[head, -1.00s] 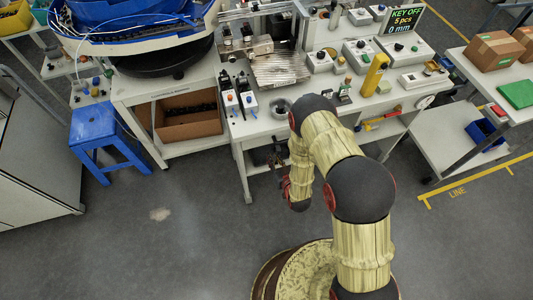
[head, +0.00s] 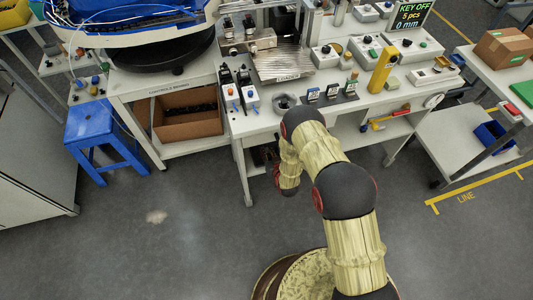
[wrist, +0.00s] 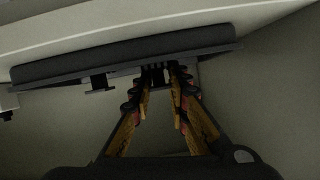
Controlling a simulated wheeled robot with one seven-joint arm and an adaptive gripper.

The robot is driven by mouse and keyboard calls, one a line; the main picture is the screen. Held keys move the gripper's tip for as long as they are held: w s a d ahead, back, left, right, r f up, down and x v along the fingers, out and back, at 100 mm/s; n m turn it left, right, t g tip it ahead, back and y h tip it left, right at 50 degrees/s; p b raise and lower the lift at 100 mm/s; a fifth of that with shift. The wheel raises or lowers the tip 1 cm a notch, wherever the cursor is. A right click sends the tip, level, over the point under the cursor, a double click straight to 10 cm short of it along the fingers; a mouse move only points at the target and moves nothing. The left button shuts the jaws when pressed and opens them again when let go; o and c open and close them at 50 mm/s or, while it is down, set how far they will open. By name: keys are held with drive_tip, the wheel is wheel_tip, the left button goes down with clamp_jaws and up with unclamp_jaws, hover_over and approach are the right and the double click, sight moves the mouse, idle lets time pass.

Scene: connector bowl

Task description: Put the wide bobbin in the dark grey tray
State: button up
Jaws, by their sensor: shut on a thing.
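My gripper shows in the wrist view (wrist: 162,78). Its orange and black fingers converge and are shut on a small dark thing at their tips, too dark to tell what it is. In the head view my gripper is mostly hidden by my arm, low by the front edge of the workbench. I cannot make out the wide bobbin in either view. On the bench, a dark grey holder or tray (head: 345,97) carries small blue-labelled cards; I cannot tell whether it is the task's tray.
The white workbench (head: 262,122) stands close in front of my arm; its pale edge and a dark bar (wrist: 120,62) cross the wrist view. A blue stool (head: 100,135) is left. The floor between is clear.

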drive_tip(key=shift+f, duration=0.35)
drive_tip(key=shift+f, duration=0.15)
drive_tip(key=o, duration=0.9)
drive_tip(key=shift+c, duration=0.2)
drive_tip(key=shift+s+r, duration=0.15)
drive_tip(key=shift+r, duration=0.05)
drive_tip(key=p+v, duration=0.4)
drive_tip(key=v, duration=0.7)
drive_tip(key=shift+s+d, duration=0.2)
drive_tip(key=shift+s, duration=0.05)
